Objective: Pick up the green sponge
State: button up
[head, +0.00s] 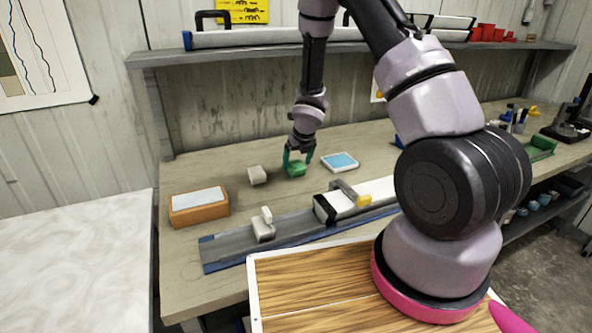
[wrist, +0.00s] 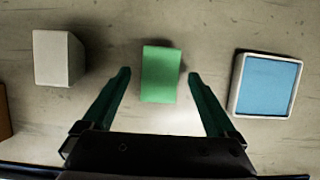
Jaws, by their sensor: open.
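The green sponge (wrist: 161,74) is a bright green block lying on the wooden workbench (head: 215,160). In the head view the sponge (head: 296,169) sits near the middle of the bench, directly at my gripper (head: 299,158). My gripper (wrist: 160,84) is open in the wrist view, with its two dark green fingers apart. The sponge lies between and slightly beyond the fingertips, with a gap on each side. Neither finger visibly touches it. I cannot tell the exact height of the fingertips above the bench.
A whitish block (wrist: 58,58) lies left of the sponge and a blue-topped white tray (wrist: 266,84) lies right. In the head view, an orange box (head: 199,207) stands at the left, a long grey rail (head: 285,230) runs in front, and a shelf (head: 240,52) spans behind.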

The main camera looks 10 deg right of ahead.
aim_at(296, 164)
jog(key=shift+x, duration=1.2)
jog(key=c, duration=1.4)
jog(key=shift+r, duration=5.05)
